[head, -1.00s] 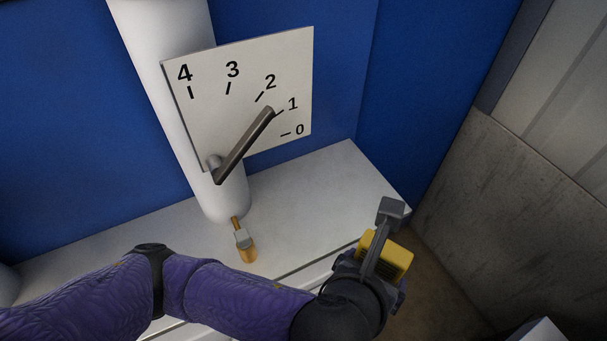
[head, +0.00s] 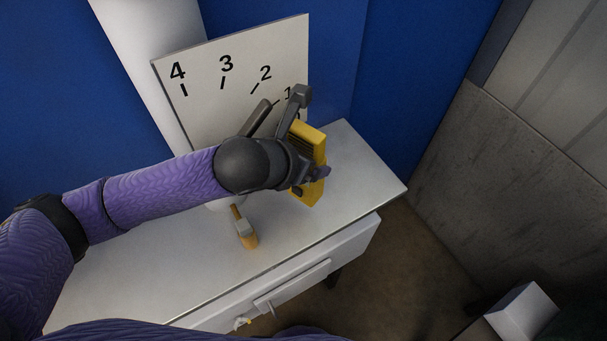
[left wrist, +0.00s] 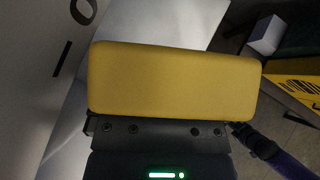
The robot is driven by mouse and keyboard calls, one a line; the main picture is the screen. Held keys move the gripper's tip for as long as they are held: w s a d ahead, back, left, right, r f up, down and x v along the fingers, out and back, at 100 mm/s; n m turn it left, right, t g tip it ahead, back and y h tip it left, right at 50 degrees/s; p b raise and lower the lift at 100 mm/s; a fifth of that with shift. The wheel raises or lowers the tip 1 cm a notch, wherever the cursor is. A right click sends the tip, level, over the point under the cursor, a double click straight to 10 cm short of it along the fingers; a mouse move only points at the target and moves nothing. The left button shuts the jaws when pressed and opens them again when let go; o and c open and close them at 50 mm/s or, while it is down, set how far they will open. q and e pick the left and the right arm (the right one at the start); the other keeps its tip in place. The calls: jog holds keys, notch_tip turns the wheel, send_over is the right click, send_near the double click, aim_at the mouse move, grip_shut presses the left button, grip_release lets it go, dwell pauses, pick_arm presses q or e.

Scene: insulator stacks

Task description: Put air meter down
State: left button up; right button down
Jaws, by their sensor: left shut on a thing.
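The air meter (head: 314,145) is a yellow box with a dark grille on one side. My left gripper (head: 308,134) is shut on it. In the head view it is held upright in front of the dial board, over the right part of the white cabinet top (head: 350,190). I cannot tell whether its lower end touches the top. In the left wrist view the air meter (left wrist: 175,80) fills the middle as a plain yellow block across the jaws.
A dial board (head: 235,85) marked with numbers stands behind my left gripper, on a white post (head: 150,40). Cabinet top is bare to the right and front. A white box (head: 522,312) is at lower right.

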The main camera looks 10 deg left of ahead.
pick_arm(q)
notch_tip(320, 180, down, 5)
jog(key=shift+s+f+b, duration=0.1)
jog(key=shift+f+b, duration=0.05)
jog(key=shift+b, duration=0.3)
jog(key=shift+w+f, duration=0.2)
jog(key=o, duration=1.3)
jog(key=shift+f, duration=0.1)
